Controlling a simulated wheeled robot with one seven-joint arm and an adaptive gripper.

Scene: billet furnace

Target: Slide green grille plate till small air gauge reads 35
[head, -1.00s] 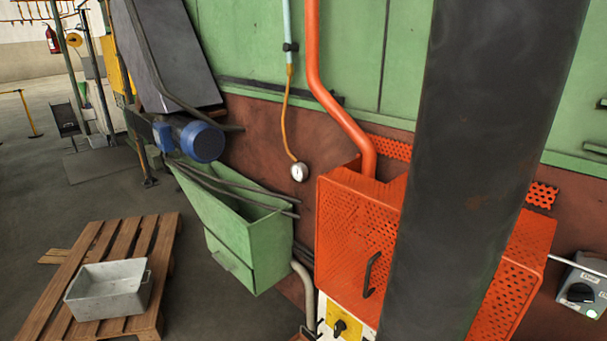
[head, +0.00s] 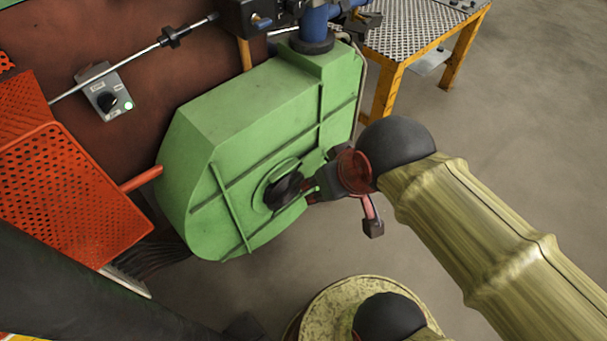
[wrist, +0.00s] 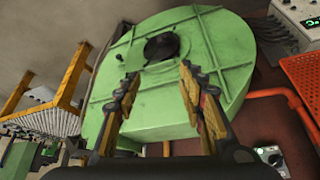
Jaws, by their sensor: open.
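The green blower casing (head: 255,130) stands in the middle of the head view. Its face has a round dark opening (head: 283,190) with a green rim; the opening also shows in the wrist view (wrist: 162,46). I cannot make out a separate grille plate there. My gripper (head: 318,190) is in front of the opening, partly overlapping the casing in the head view. In the wrist view my gripper (wrist: 160,75) is open, its fingers spread with nothing between them, pointing at the casing face below the opening. The small air gauge is in neither current view.
An orange perforated guard (head: 80,190) stands left of the casing, with an orange pipe (head: 141,179) between. A grey switch box (head: 105,95) is on the brown wall. A yellow-framed table (head: 420,40) stands behind right. The floor at right is clear.

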